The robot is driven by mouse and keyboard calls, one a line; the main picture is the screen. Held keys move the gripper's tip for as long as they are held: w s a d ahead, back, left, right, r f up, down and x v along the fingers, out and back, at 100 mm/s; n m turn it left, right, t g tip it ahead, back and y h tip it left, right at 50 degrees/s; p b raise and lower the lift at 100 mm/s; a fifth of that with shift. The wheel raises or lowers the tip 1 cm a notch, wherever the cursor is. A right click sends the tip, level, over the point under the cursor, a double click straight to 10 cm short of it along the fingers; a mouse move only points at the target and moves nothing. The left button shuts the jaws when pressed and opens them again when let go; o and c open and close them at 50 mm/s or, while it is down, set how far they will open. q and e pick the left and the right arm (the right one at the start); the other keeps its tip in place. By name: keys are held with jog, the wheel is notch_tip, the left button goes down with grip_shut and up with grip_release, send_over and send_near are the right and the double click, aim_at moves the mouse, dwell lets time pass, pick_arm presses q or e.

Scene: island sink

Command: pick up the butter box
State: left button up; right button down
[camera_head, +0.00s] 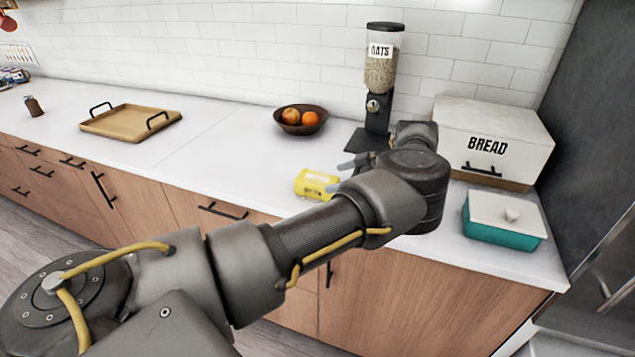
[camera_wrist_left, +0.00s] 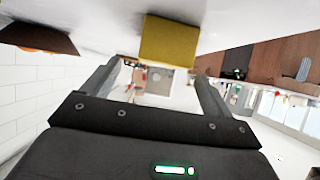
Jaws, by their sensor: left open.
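The butter box, a small yellow carton (camera_head: 315,184), lies on the white counter near its front edge, left of my left gripper. In the left wrist view the yellow box (camera_wrist_left: 167,40) shows ahead, beyond the fingertips and roughly between their lines. My left gripper (camera_head: 340,175) is open, its grey fingers pointing left at the box, and seems empty. Its two fingers stand apart in the left wrist view (camera_wrist_left: 156,72). The head view does not clearly show whether a finger touches the box. My left forearm passes in front of the counter. My right gripper is not seen.
An oats dispenser (camera_head: 381,75) stands behind my left wrist. A fruit bowl (camera_head: 300,128) sits behind the box. A bread bin (camera_head: 500,130) and a teal dish with a white lid (camera_head: 505,235) stand right. A wooden tray (camera_head: 120,125) lies left, with clear counter between.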

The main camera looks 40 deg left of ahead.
aim_at(324, 180)
pick_arm(q)
jog(key=p+x, duration=0.3)
jog(key=x, duration=0.1)
jog(key=shift+s+a+r, duration=0.15)
jog(key=shift+s+a, duration=0.1)
jog(key=shift+s+a+f, duration=0.1)
jog(key=shift+a+f, duration=0.2)
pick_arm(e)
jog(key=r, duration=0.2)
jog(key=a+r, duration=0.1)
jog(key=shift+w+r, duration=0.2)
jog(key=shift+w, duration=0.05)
pick_arm(q)
jog(key=shift+c, duration=1)
jog(key=c, duration=1)
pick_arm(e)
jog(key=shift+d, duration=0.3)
pick_arm(q)
jog(key=shift+c, duration=0.2)
